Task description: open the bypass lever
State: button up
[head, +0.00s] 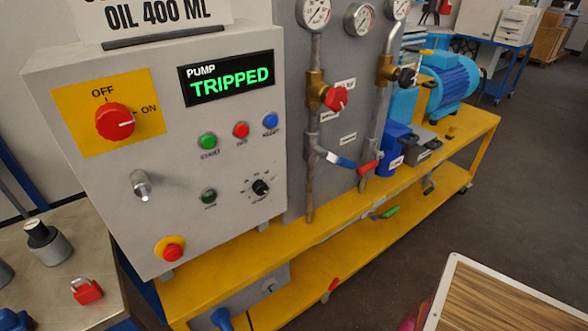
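No lever carries a label I can read as bypass, so I cannot tell which one it is. A blue lever handle (340,161) lies across between the two vertical pipes on the grey panel, with a red handle (368,167) just right of it. Lower down, a green handle (386,212) sits by the yellow bench edge, and a red handle (333,285) is at the lower shelf. A blue handle (222,319) shows at the bottom edge, partly cut off. My gripper is not in view.
The grey control box (225,145) shows "PUMP TRIPPED" on its display (228,78). A blue motor (448,82) stands on the yellow bench (465,148). A steel table (60,290) with a red padlock (87,290) is at left. A wood-topped board (510,315) is at bottom right. Floor at right is clear.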

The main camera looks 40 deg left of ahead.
aim_at(341, 160)
jog(key=u, duration=1.45)
jog(key=i+j+z, duration=0.2)
jog(key=j, duration=0.15)
jog(key=k, duration=0.1)
